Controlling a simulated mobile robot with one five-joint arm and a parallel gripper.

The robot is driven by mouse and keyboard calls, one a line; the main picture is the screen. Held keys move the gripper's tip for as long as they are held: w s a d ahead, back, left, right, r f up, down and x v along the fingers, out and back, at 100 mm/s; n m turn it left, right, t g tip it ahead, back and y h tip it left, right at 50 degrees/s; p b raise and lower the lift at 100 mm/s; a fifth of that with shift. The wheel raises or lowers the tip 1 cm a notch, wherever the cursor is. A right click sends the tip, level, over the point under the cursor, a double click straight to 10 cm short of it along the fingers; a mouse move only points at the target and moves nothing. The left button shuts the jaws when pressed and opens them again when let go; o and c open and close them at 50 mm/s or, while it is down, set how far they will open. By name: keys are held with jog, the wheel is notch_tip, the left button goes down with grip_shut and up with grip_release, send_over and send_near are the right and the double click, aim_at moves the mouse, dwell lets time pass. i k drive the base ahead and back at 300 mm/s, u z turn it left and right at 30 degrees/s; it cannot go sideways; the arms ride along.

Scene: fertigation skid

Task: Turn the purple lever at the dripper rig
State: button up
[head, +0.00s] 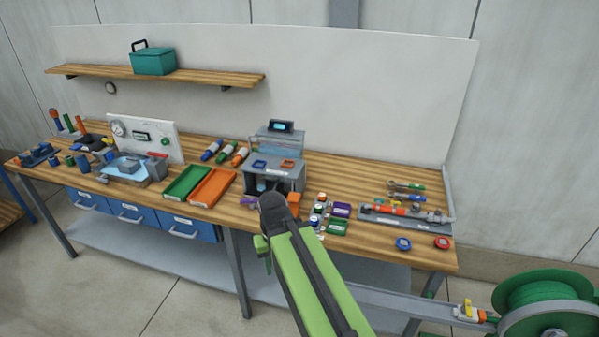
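The dripper rig seems to be the grey bench unit (289,179) with a small dark display on top, at the middle of the workbench. A small purple part (248,202) shows at its lower front left, just left of my arm's dark joint. It looks like the purple lever, but it is small and its angle is unclear. My green arm rises from the bottom and covers part of the rig's front. My gripper does not show; the far part of my arm is mostly hidden behind the near link.
Green (188,182) and orange (213,187) trays lie left of the rig. Small jars and purple and green boxes (341,210) stand right of it. A green hose reel (545,292) stands at lower right.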

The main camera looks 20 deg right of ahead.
aim_at(252, 202)
jog(key=z, duration=0.2)
jog(key=k, duration=0.25)
jog(key=u, duration=0.4)
jog(key=i, duration=0.7)
jog(key=u, duration=5.6)
jog(key=i, duration=0.05)
jog(key=z, duration=3.15)
jog(key=k, duration=0.8)
jog(key=z, duration=1)
jog(key=i, duration=1)
jog(key=u, duration=0.1)
